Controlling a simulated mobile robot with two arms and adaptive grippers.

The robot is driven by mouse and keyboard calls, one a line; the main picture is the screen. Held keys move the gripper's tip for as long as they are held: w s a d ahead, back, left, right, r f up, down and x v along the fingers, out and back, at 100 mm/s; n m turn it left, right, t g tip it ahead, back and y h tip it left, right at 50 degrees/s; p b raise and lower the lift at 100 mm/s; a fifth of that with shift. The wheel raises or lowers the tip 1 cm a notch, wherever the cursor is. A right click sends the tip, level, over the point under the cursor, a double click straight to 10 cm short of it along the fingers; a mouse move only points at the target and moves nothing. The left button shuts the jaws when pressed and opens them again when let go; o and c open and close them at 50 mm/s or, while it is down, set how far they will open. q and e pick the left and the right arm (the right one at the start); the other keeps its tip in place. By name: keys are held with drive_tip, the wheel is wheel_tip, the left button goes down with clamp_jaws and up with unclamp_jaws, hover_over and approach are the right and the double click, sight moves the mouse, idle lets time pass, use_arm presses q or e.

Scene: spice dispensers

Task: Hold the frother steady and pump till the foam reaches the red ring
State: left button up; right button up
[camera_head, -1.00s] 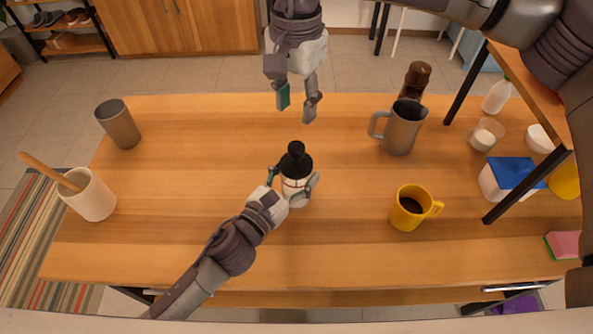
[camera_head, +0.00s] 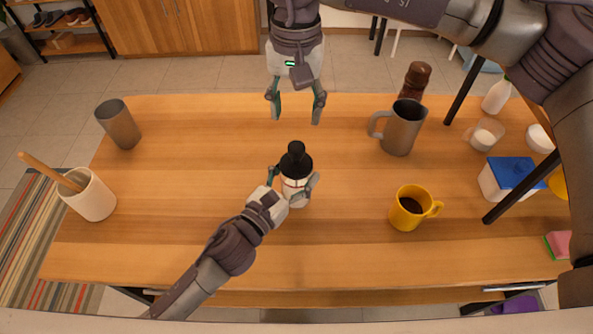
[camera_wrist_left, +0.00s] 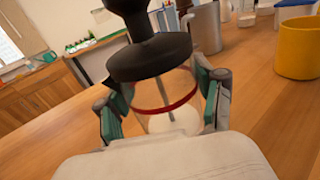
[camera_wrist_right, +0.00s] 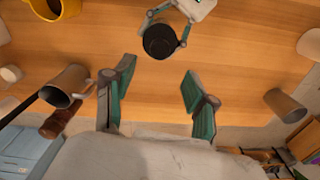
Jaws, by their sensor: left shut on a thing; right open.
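The frother (camera_head: 296,165) stands upright on the wooden table, a clear jar with a black lid and black knob. In the left wrist view the frother (camera_wrist_left: 150,60) shows a red ring (camera_wrist_left: 165,107) around the jar, a rod inside, and whitish content low down, below the ring. My left gripper (camera_head: 293,183) is shut around the jar below the lid; its fingers also show in the left wrist view (camera_wrist_left: 165,105). My right gripper (camera_head: 296,108) is open and empty, above the table beyond the frother. In the right wrist view the frother's black top (camera_wrist_right: 160,41) is ahead of the open fingers (camera_wrist_right: 155,88).
A yellow mug (camera_head: 408,212) with dark liquid and a grey metal pitcher (camera_head: 402,130) stand right of the frother. A brown bottle (camera_head: 416,80) is behind the pitcher. A grey cup (camera_head: 119,125) and a white crock (camera_head: 92,198) stand at left. The table around the frother is clear.

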sight(296, 145)
drive_tip(key=shift+f+n, duration=0.3)
drive_tip(key=shift+n, duration=0.7)
drive_tip(key=shift+f, duration=5)
drive_tip(key=c, duration=1)
